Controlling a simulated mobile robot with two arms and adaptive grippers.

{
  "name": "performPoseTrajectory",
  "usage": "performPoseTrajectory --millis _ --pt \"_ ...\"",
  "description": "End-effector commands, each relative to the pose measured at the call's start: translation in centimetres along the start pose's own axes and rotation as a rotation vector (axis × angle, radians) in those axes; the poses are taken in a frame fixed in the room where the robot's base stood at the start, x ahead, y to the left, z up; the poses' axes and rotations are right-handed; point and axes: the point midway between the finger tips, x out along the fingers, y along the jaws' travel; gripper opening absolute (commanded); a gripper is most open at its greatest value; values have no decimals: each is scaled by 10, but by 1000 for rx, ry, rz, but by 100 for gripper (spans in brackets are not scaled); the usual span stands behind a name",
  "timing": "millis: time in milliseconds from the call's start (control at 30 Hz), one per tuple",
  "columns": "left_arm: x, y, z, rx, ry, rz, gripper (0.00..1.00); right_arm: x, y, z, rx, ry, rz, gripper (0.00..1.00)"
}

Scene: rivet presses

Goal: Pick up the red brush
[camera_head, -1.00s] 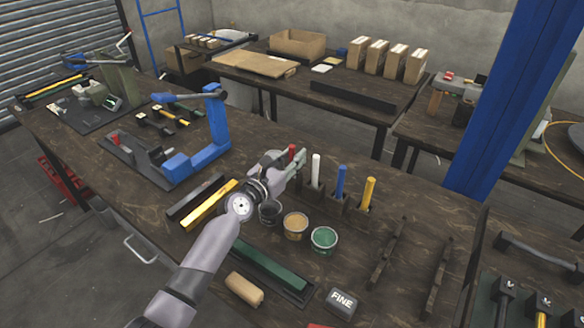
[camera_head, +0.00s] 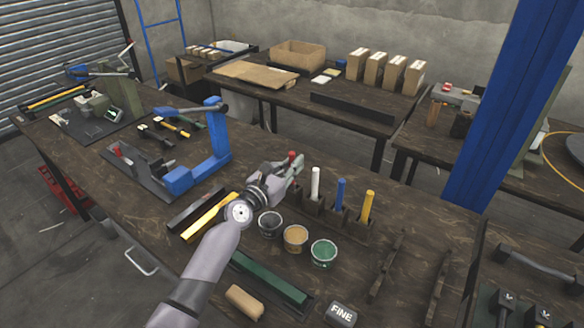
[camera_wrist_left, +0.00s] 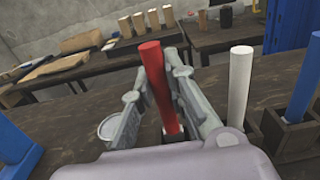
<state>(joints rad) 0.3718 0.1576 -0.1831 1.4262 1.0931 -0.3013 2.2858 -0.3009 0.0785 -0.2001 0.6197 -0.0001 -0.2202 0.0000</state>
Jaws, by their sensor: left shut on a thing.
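The red brush (camera_wrist_left: 158,85) stands nearly upright, tilted slightly, between the fingers of my left gripper (camera_wrist_left: 155,92) in the left wrist view. The gripper is shut on it. In the head view, the red tip of the brush (camera_head: 292,156) shows just above my left gripper (camera_head: 290,172). My right gripper is not in view.
White (camera_head: 315,183), blue (camera_head: 340,194) and yellow (camera_head: 368,206) brushes stand in dark holders to the right. Three cans, dark (camera_head: 270,223), tan (camera_head: 296,238) and green (camera_head: 323,252), stand in front. A blue press (camera_head: 205,160) stands left.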

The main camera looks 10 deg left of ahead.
Motion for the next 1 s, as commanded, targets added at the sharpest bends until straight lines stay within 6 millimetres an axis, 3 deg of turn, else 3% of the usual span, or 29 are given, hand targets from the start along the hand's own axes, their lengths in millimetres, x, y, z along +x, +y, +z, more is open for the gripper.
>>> performPoseTrajectory --millis 33,300,600,800,1000 --pt "0 -1 16 -3 -3 0 0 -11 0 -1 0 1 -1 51" --pt "0 0 78 -3 -6 2 0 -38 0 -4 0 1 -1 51" --pt "0 0 149 -2 -6 0 0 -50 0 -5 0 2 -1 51" --pt "0 0 173 -2 -3 0 0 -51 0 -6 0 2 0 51" --pt "0 0 179 -2 0 1 0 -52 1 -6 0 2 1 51"
